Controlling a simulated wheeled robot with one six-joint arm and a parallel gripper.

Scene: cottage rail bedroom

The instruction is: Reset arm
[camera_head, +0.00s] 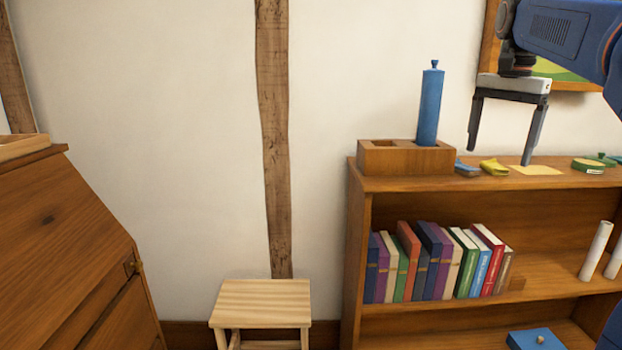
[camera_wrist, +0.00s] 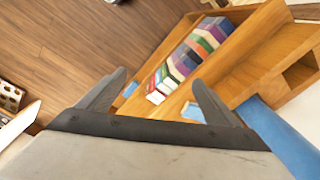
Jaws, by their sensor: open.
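My gripper (camera_head: 499,156) is open and empty, pointing down just above the top of the bookshelf (camera_head: 440,183) in the head view. Its fingertips also show in the wrist view (camera_wrist: 158,80), apart, with nothing between them. A tall blue cylinder (camera_head: 430,105) stands upright at a wooden holder block (camera_head: 385,158), to the left of my gripper. The cylinder shows close by at the right in the wrist view (camera_wrist: 280,135). My arm comes in from the upper right of the head view.
A blue item (camera_head: 466,168), a yellow item (camera_head: 493,167), a yellow sheet (camera_head: 535,170) and a green round item (camera_head: 588,165) lie on the shelf top. Several books (camera_head: 440,262) stand below. A stool (camera_head: 262,304) and desk (camera_head: 75,255) are left. A framed picture (camera_head: 575,84) hangs behind my arm.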

